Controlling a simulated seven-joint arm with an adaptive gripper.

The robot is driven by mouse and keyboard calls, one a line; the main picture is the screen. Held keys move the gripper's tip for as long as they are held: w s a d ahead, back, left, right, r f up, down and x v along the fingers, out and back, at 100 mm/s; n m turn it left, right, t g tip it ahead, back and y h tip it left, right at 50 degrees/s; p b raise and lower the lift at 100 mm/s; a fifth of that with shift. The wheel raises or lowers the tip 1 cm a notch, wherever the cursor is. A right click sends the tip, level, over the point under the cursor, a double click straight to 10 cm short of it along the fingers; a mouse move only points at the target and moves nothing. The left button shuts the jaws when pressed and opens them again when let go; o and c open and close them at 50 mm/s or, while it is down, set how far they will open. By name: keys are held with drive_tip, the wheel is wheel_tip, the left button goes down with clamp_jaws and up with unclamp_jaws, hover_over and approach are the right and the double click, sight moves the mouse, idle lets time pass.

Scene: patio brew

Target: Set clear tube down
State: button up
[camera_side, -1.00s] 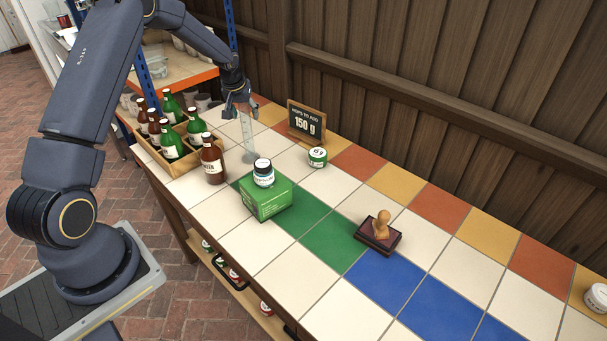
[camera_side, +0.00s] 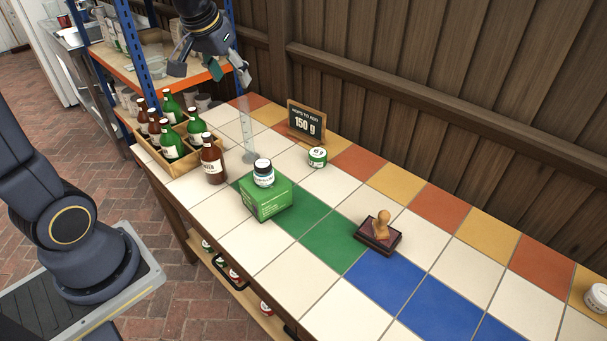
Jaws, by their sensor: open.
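The clear tube (camera_side: 247,130) stands upright on the tiled table (camera_side: 275,269), on its round base, to the right of the bottle crate. My gripper (camera_side: 211,72) is open and empty, up in the air above and to the left of the tube. It is apart from the tube, with the shelf behind it.
A wooden crate (camera_side: 176,167) of bottles and a loose brown bottle (camera_side: 213,160) stand left of the tube. In front is a green box (camera_side: 265,201) with a jar (camera_side: 263,173) on top. A sign (camera_side: 306,122), a green tin (camera_side: 317,157) and a stamp (camera_side: 379,232) stand to the right.

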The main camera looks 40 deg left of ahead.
drive_tip(key=s+d+m+h, duration=0.1)
drive_tip(key=s+d+m, duration=0.1)
drive_tip(key=s+d, duration=0.3)
drive_tip(key=s+d+m+t+h, duration=0.1)
drive_tip(key=s+d, duration=0.4)
drive_tip(key=s, duration=0.6)
drive_tip(key=shift+s+m, duration=0.35)
drive_tip(key=shift+m, duration=0.05)
